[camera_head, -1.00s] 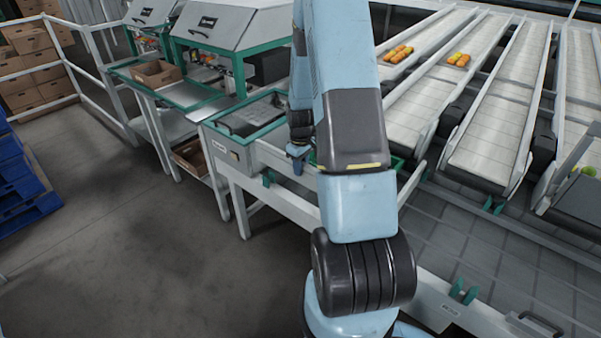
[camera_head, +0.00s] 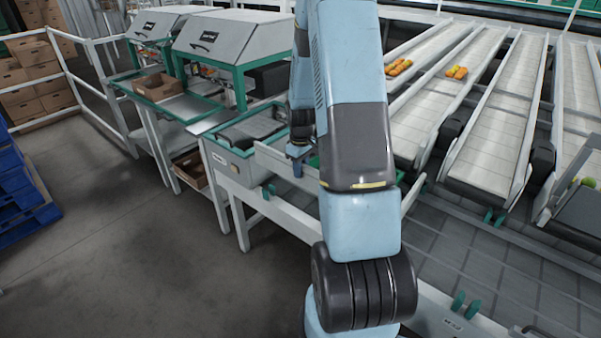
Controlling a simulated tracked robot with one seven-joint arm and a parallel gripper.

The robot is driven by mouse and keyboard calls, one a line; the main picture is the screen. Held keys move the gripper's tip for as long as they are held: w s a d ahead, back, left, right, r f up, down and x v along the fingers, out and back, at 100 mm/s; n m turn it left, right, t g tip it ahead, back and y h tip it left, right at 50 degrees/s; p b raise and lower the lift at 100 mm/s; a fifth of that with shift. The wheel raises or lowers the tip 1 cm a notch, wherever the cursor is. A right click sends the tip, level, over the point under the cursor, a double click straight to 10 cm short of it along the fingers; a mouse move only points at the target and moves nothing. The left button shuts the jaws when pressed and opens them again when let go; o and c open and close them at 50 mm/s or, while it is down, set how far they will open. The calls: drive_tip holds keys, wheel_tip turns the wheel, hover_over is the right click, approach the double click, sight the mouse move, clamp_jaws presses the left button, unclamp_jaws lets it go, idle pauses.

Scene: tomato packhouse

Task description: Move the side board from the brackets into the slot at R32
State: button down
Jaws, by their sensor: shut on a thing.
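My gripper (camera_head: 297,152) shows small beside my arm, at the near edge of the machine. It is shut on the side board (camera_head: 268,156), a long pale board that runs down to the right and passes behind my arm. The fingertips are too small to show the grip in detail. A pair of green slot posts (camera_head: 465,302) stands on the near rail at lower right, with a small label below that I cannot read. Another green fitting (camera_head: 268,189) sits on the rail below the board. My arm hides the middle of the rail.
Sloping white conveyor lanes (camera_head: 497,130) fill the right, some with orange fruit (camera_head: 456,72). Hooded machines (camera_head: 235,38) and a cardboard box (camera_head: 158,86) stand at upper left. Blue pallets (camera_head: 22,190) are at far left. The grey floor in front is clear.

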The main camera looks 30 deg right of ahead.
drive_tip(key=shift+r, duration=1.45)
